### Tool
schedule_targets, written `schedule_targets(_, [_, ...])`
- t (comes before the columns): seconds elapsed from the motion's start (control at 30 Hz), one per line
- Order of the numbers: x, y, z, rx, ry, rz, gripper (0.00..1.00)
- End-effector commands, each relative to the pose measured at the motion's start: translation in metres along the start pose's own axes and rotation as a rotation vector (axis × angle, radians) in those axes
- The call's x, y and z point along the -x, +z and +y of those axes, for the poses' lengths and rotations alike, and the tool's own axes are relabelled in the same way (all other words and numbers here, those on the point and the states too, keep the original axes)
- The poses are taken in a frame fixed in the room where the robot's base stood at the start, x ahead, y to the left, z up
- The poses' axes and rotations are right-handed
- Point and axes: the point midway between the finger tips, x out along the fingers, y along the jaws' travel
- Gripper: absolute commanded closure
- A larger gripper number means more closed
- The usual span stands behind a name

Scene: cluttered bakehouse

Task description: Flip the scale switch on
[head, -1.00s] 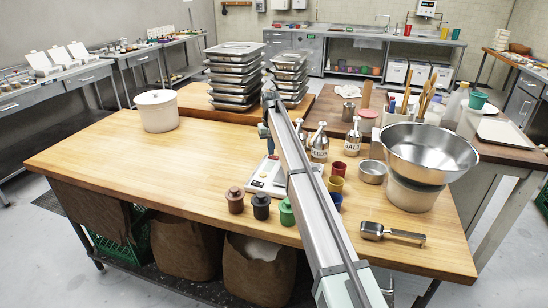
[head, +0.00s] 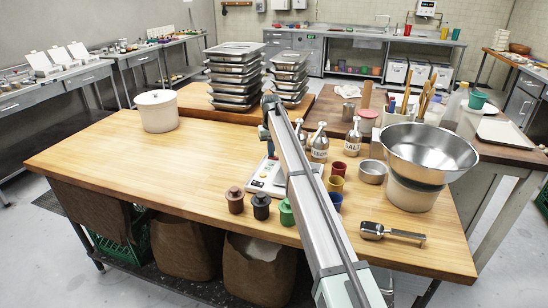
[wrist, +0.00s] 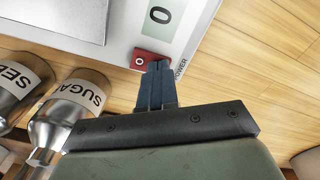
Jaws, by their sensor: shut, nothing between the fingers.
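The scale (head: 258,187) is a white, flat device on the wooden table, partly hidden by my arm in the head view. In the wrist view its white body (wrist: 192,42) shows a metal plate, a pale green strip with a "0", and the word POWER at the edge. A small red switch (wrist: 140,60) marked "O" sits at that edge. My gripper (wrist: 157,68) has its dark blue fingers shut and empty, with their tips right beside the switch's right end. I cannot tell whether they touch it. The far side of the switch is hidden by the fingertips.
Shakers (head: 319,148) labelled in capitals stand close behind the scale. Brown, black and green lidded pots (head: 261,206) stand in front, coloured cups (head: 336,184) to the right. A large steel bowl (head: 428,150) is farther right. The table's left half is mostly clear.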

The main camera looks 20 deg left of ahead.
Motion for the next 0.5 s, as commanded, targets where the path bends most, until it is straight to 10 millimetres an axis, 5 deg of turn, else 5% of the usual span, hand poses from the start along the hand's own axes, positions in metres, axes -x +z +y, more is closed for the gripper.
schedule_targets(0.5, [0.02, 0.0, 0.0, 0.0, 0.0, -0.001, 1.0])
